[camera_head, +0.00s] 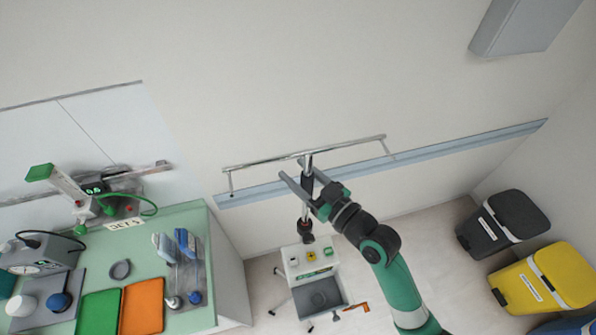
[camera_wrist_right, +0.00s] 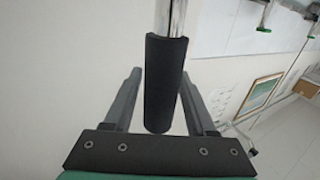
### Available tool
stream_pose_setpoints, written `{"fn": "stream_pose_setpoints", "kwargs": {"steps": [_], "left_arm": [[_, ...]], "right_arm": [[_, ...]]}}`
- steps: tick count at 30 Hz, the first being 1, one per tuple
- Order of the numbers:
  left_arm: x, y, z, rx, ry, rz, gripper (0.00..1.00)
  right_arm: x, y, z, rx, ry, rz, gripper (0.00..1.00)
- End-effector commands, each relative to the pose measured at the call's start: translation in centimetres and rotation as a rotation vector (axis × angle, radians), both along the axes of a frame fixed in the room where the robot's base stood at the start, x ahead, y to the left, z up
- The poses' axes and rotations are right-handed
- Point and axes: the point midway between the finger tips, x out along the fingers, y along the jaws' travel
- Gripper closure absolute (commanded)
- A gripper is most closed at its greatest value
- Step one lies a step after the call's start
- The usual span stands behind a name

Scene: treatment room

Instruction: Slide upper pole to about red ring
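The upper pole (camera_head: 305,163) is a shiny metal post under a horizontal rail, with a black sleeve (camera_head: 307,184) below its top. A small reddish band, perhaps the red ring (camera_head: 304,222), shows low on the pole, above a black collar (camera_head: 307,238). My right gripper (camera_head: 299,173) is open, with its fingers at either side of the pole near the sleeve. In the right wrist view, the black sleeve (camera_wrist_right: 163,88) stands between the open fingers of the right gripper (camera_wrist_right: 160,75), with visible gaps on both sides. My left gripper is out of view.
The pole rises from a small wheeled cart (camera_head: 313,280) with a grey bin. A horizontal metal rail (camera_head: 350,143) crosses at the pole's top, near a wall rail (camera_head: 460,141). A green-topped counter (camera_head: 120,250) with equipment stands left; black (camera_head: 500,225) and yellow (camera_head: 545,282) bins stand right.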

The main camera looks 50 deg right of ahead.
Motion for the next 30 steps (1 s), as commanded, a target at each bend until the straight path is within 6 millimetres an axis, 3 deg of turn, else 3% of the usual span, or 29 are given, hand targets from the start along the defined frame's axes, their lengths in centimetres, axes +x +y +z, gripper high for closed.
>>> {"fn": "stream_pose_setpoints", "kwargs": {"steps": [9,13,24,30], "left_arm": [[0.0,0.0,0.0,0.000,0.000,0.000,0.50],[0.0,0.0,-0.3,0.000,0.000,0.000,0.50],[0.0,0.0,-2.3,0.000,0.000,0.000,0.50],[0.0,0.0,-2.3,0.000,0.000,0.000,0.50]], "right_arm": [[0.0,0.0,-0.1,0.000,0.001,0.000,0.33],[-1.0,0.0,-0.2,0.000,0.002,-0.001,0.33],[-9.1,0.4,-0.4,0.001,0.002,-0.003,0.33],[-11.4,0.5,-0.1,0.000,0.002,-0.002,0.33]]}}
